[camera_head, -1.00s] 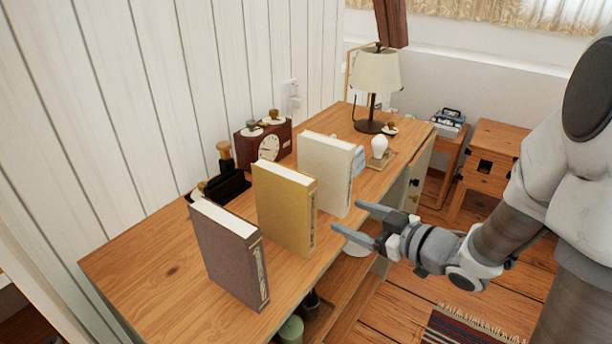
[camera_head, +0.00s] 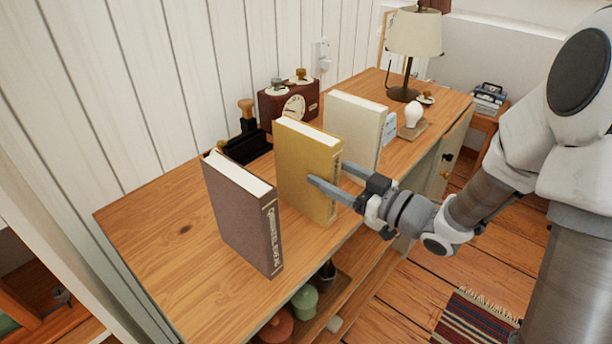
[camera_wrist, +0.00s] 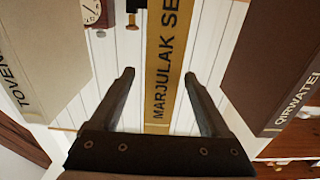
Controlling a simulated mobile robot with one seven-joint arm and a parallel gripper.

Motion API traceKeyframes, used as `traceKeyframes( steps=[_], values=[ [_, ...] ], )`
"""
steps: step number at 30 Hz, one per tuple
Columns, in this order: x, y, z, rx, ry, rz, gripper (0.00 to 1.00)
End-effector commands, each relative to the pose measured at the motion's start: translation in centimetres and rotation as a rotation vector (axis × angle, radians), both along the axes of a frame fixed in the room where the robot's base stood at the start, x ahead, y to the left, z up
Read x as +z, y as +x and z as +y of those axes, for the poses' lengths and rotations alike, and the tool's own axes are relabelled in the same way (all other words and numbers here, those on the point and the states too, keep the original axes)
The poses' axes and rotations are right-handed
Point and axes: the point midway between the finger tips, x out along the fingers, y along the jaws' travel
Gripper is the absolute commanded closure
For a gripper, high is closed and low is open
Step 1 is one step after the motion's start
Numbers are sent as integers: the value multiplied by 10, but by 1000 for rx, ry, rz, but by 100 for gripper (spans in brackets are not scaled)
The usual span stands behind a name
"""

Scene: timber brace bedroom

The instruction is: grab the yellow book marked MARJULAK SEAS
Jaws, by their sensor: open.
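The yellow book (camera_head: 304,174) stands upright on the wooden desk, between a brown book (camera_head: 238,212) and a cream book (camera_head: 356,130). In the wrist view its spine (camera_wrist: 161,75) reads "MARJULAK SE", with the rest cut off at the top edge. My gripper (camera_head: 328,174) is open at the spine side of the yellow book. In the wrist view my fingers (camera_wrist: 158,72) lie one on each side of the spine, with gaps showing. I cannot tell whether the fingertips reach past the spine's front face.
The brown book (camera_wrist: 280,75) and cream book (camera_wrist: 42,50) flank my fingers in the wrist view. A clock (camera_head: 290,101), a lamp (camera_head: 414,40) and a light bulb on a stand (camera_head: 413,116) are farther back. The desk's front left (camera_head: 150,225) is clear.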

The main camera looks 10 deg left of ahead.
Motion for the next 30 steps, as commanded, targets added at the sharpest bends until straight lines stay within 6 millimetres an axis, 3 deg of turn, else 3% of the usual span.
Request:
traceKeyframes(
  steps=[8, 16, 25, 26, 30],
  values=[
    [-1, 10, 20, 2, 0, -1, 20],
    [-1, 29, 54, 2, 0, -2, 20],
    [0, 33, 59, -1, 0, 0, 20],
    [0, 33, 59, -1, 0, 0, 22],
    [0, 33, 59, -1, 0, 0, 47]
  ],
)
